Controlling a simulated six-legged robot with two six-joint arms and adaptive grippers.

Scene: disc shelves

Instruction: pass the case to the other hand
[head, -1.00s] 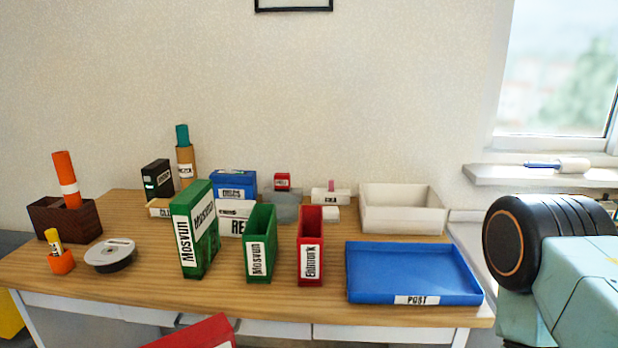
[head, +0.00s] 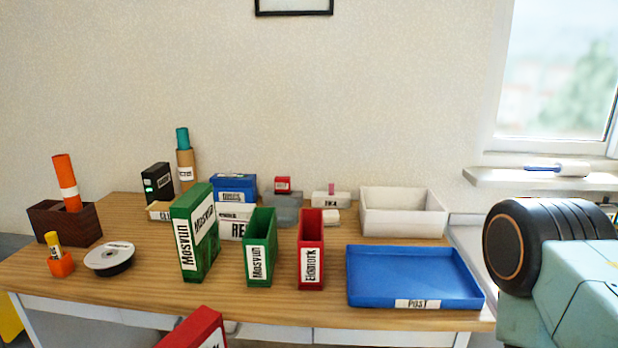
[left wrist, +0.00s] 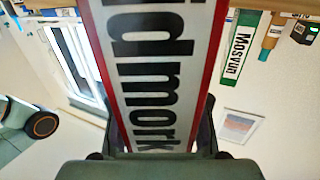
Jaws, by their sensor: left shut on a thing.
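A red case (head: 190,331) with a white label shows at the bottom edge of the head view, in front of the desk. Its lower part is cut off. In the left wrist view the case's label (left wrist: 155,70), ending in "idmork", fills the middle. My left gripper (left wrist: 160,122) is shut on this case, one finger on each side. In the head view my left gripper is out of frame. My right arm shows at the right of the head view, but its gripper is not in view.
The desk (head: 130,290) holds a green Mosvun case (head: 190,245), an open green holder (head: 260,265), an open red Eidmork holder (head: 311,262), a blue POST tray (head: 415,275) and a white bin (head: 400,222). A disc spindle (head: 108,258) and an orange cup (head: 61,264) stand left.

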